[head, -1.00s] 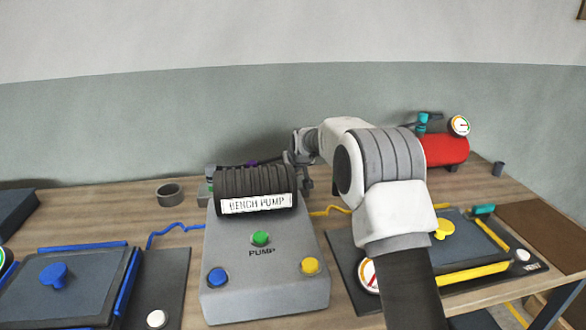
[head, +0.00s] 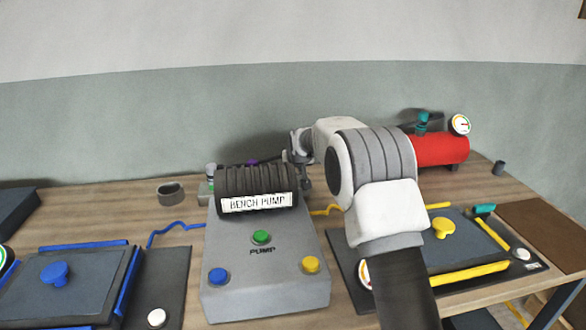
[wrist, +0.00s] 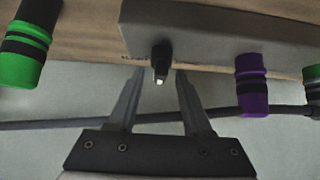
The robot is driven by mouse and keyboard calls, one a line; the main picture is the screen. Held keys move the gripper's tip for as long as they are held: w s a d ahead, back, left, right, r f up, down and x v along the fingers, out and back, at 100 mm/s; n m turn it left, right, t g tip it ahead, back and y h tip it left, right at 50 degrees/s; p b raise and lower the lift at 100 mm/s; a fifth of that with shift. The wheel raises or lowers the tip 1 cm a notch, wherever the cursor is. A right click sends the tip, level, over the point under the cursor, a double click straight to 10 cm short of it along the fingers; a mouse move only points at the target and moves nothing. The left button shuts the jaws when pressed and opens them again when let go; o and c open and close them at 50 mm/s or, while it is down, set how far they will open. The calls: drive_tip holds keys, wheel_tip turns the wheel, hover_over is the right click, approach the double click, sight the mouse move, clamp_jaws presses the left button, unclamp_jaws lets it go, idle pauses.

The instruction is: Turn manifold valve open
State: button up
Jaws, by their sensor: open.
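The manifold is a grey block (wrist: 215,32) in the wrist view. A small black valve handle with a white tip (wrist: 161,62) sticks out from its edge. My gripper (wrist: 159,78) is open, with one finger on each side of the handle. I cannot tell whether the fingers touch it. In the head view the manifold (head: 204,190) is mostly hidden behind the bench pump (head: 268,272), and my gripper's fingertips cannot be made out there.
In the wrist view a purple fitting (wrist: 252,85) is right of the fingers and a green one (wrist: 25,45) left. A dark hose (wrist: 70,124) runs behind the fingers. A red tank (head: 440,148) stands right of my arm. Moulds with blue (head: 55,273) and yellow (head: 443,228) fittings flank the pump.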

drive_tip(key=shift+r, duration=0.1)
drive_tip(key=p+v, duration=0.1)
drive_tip(key=v, duration=1.6)
drive_tip(key=shift+s, duration=0.15)
drive_tip(key=shift+r, duration=0.1)
drive_tip(key=w+d+r+n+t+h+p, duration=0.1)
drive_tip(key=w+r+n+p, duration=0.15)
drive_tip(key=n, duration=0.65)
drive_tip(key=w+d+r+n+t+p, duration=0.1)
drive_tip(key=n+t+p, duration=0.15)
drive_tip(key=n, duration=0.65)
drive_tip(key=s+a+f+n+g+y+p, duration=0.1)
drive_tip(key=s+f+n+g+p, duration=0.15)
drive_tip(key=n, duration=0.65)
drive_tip(key=s+a+f+n+g+p, duration=0.1)
drive_tip(key=n+p, duration=0.2)
drive_tip(key=n, duration=0.6)
drive_tip(key=b+x, duration=0.2)
drive_tip(key=x, duration=1.5)
drive_tip(key=shift+w+f+b, duration=0.2)
drive_tip(key=shift+b, duration=0.1)
